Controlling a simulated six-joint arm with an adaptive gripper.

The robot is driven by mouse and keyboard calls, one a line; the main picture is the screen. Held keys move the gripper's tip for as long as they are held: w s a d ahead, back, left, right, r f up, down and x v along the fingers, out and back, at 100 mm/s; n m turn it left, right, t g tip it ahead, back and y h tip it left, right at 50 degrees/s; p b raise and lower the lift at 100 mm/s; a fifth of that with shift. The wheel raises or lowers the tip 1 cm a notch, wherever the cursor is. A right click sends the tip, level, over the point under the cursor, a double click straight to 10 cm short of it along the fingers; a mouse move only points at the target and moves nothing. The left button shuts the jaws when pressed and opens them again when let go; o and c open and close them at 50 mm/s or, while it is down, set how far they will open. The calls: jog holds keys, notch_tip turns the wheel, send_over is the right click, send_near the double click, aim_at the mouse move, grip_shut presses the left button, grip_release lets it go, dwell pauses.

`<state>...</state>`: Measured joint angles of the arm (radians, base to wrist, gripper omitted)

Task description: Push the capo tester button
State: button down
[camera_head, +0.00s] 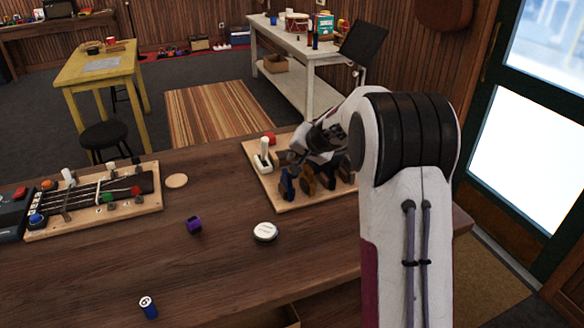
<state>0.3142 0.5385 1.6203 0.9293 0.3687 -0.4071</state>
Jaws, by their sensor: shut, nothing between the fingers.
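A wooden board (262,176) on the right part of the workbench carries a white upright lever (264,155), a red button or knob (270,138) at its back and several dark, blue and brown capo-like pieces (308,181) along its front. My gripper (297,157) is shut and empty, low over this board, right of the lever and behind the pieces. I cannot tell whether it touches anything. A second board (150,203) at the left bears a stringed fretboard with coloured buttons. No label shows which button is the capo tester's.
A white round tin (265,232), a purple roll (194,225), a blue cylinder (148,307) and a flat wooden disc (177,181) lie on the workbench (230,275). The bench front is mostly clear. A yellow table (100,66) and a white table (305,48) stand beyond.

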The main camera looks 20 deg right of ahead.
jog(key=shift+r, duration=2.35)
jog(key=s+a+r+n+g, duration=0.1)
jog(key=s+a+r, duration=0.25)
jog(key=s, duration=0.35)
jog(key=s+a+r+n, duration=0.2)
jog(key=s+a, duration=0.3)
jog(key=s, duration=0.3)
jog(key=s+a+r+n+g, duration=0.1)
jog(key=s+a+r, duration=0.2)
jog(key=s+a, duration=0.3)
jog(key=s+f+n, duration=0.2)
jog(key=s, duration=1.1)
jog(key=s+f+n+g+h, duration=0.1)
jog(key=s+f, duration=0.2)
jog(key=s, duration=1)
jog(key=shift+s+f+n+g, duration=0.15)
jog(key=shift+s+n+g, duration=0.15)
jog(key=shift+n, duration=0.1)
